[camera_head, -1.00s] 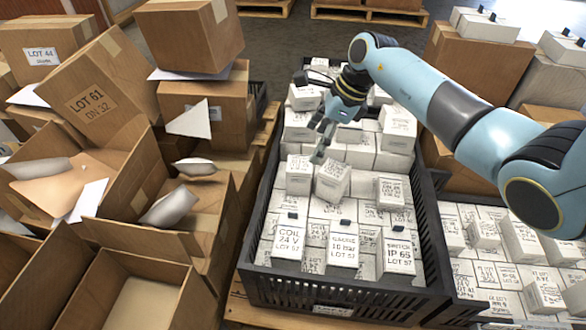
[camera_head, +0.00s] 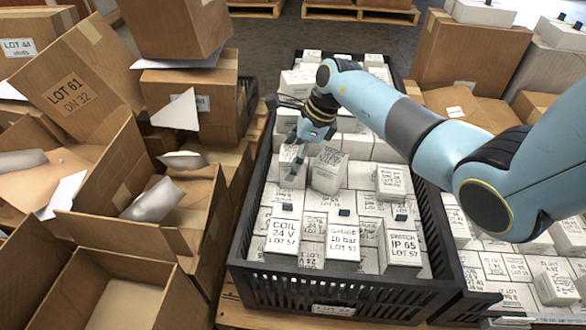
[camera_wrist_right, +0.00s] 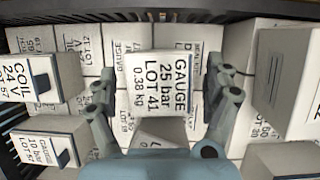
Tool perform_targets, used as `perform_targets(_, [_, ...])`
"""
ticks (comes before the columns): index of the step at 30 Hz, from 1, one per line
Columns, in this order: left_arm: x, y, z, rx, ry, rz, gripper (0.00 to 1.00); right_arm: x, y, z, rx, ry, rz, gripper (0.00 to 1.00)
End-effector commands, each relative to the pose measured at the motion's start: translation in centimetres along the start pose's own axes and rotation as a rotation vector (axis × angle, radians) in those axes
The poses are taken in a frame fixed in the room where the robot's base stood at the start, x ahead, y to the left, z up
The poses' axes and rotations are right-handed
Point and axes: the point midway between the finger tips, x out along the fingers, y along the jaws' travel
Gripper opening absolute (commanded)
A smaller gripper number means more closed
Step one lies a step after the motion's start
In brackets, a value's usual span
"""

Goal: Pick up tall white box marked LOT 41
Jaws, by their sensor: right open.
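The tall white box marked LOT 41 (camera_wrist_right: 162,80) reads "GAUGE 25 bar LOT 41 0.38 kg" in the right wrist view. It stands among other white boxes in the black crate, and in the head view it appears to be the raised box (camera_head: 288,160) under my right gripper, partly hidden by a finger. My right gripper (camera_head: 298,148) is open. In the wrist view its two fingers lie on either side of the LOT 41 box, with some gap visible. My left gripper is not in view.
The black crate (camera_head: 345,292) has raised walls and is packed with white boxes. Another raised white box (camera_head: 329,172) stands close beside the target. Raised LOT 57 boxes (camera_head: 342,245) stand at the front. Open cardboard boxes (camera_head: 125,290) crowd the left; a second crate is at right.

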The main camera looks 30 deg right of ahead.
Motion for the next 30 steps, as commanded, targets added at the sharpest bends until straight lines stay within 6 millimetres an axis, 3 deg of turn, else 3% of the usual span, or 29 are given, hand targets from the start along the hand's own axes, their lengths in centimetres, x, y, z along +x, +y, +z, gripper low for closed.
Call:
perform_targets(5, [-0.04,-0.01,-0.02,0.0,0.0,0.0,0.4,-0.08,-0.03,0.05,0.0,0.0,-0.001,0.82])
perform_targets(22, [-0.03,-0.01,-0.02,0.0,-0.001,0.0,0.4,-0.06,-0.02,0.0,0.0,0.0,-0.001,0.08])
perform_targets(30, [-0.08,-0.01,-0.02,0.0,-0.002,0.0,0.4,-0.18,-0.08,0.09,-0.001,-0.001,-0.002,0.07])
